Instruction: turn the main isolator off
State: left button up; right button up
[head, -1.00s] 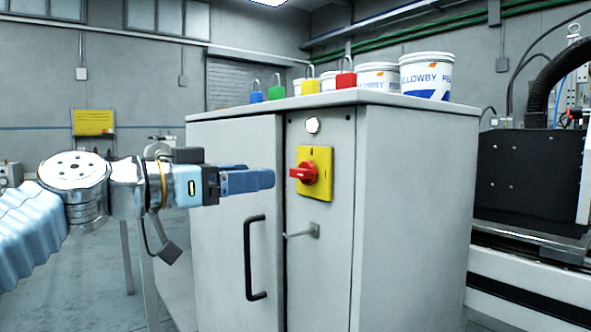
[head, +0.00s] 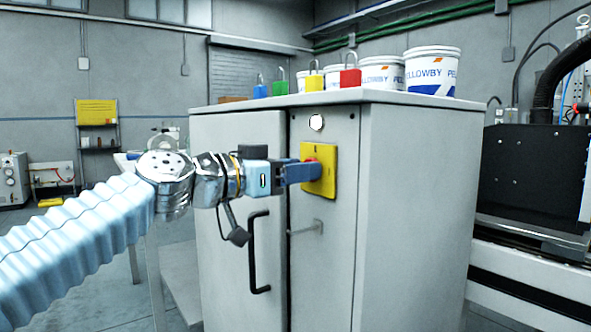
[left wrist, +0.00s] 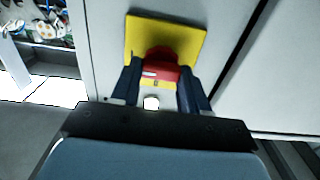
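The main isolator is a red rotary handle (left wrist: 161,68) on a yellow plate (head: 319,171), set in the upper front of a grey cabinet. My left gripper (head: 310,172) is at the plate and hides most of the handle in the head view. In the left wrist view, its two dark fingers (left wrist: 160,85) stand on either side of the red handle. I cannot tell whether they press on it or leave a small gap. My right gripper is in neither view.
A black door handle (head: 256,252) and a small metal latch lever (head: 307,228) are below the isolator. A white round indicator (head: 316,122) is above it. Coloured padlocks, such as a red one (head: 349,76), and white tubs (head: 432,71) stand on the cabinet top (head: 405,96).

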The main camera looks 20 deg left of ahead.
pick_arm(q)
jog(key=c, duration=0.5)
jog(key=shift+n, duration=0.3)
jog(key=shift+w+a+f+n+p, duration=0.1)
jog(key=shift+n+p, duration=0.4)
jog(key=shift+n, duration=3.8)
jog(key=shift+w+a+f+n+p, duration=0.1)
jog(key=shift+n+p, duration=0.35)
jog(key=shift+n, duration=3.85)
jog(key=o, duration=1)
jog(key=shift+o, duration=0.2)
